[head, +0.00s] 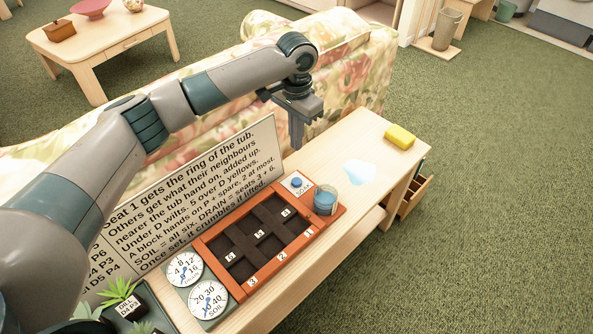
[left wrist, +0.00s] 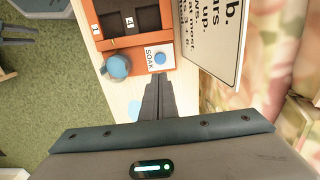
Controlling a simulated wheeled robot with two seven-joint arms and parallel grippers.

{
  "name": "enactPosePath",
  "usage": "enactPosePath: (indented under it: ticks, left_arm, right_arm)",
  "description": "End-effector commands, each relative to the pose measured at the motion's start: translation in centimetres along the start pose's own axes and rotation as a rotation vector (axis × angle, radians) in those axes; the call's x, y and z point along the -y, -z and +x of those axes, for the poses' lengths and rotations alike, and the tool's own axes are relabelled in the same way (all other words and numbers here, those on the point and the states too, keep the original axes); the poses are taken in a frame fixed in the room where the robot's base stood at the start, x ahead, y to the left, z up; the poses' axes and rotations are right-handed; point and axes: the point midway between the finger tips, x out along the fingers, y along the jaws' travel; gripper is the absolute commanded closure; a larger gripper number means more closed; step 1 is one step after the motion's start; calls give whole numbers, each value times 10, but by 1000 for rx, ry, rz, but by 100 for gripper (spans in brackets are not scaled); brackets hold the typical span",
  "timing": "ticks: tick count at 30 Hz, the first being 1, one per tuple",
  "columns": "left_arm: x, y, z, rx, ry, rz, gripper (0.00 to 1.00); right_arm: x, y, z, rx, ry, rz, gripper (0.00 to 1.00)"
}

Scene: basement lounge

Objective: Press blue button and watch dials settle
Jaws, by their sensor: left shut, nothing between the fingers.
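The blue button (head: 297,182) sits on a white plate marked SOAK at the right end of an orange-brown tray (head: 240,292). It also shows in the left wrist view (left wrist: 160,58), just beyond my fingertips. My left gripper (head: 297,143) is shut and empty, pointing down above the table behind the button. In the left wrist view the fingers (left wrist: 158,84) appear apart from the button. Two white dials with blue needles, an upper one (head: 183,270) and a lower one marked SOIL (head: 208,300), stand left of the tray. My right gripper is not visible.
A blue-filled cup (head: 325,202) stands beside the button. A text sign (head: 200,195) leans behind the tray. A yellow sponge (head: 399,137) and a pale blue patch (head: 360,172) lie on the table's right part. Potted plants (head: 120,292) stand left. A floral sofa (head: 350,75) is behind.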

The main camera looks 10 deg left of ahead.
Motion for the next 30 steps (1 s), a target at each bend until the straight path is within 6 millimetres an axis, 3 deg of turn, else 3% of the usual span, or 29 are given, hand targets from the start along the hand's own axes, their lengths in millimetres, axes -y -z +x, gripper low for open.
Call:
enactPosePath:
  ticks: [11,30]
  left_arm:
    - [0,0,16,0,0,-1,100]
    - [-1,0,118,1,0,1,100]
  right_arm:
    - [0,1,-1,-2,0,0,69]
    - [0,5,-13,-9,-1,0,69]
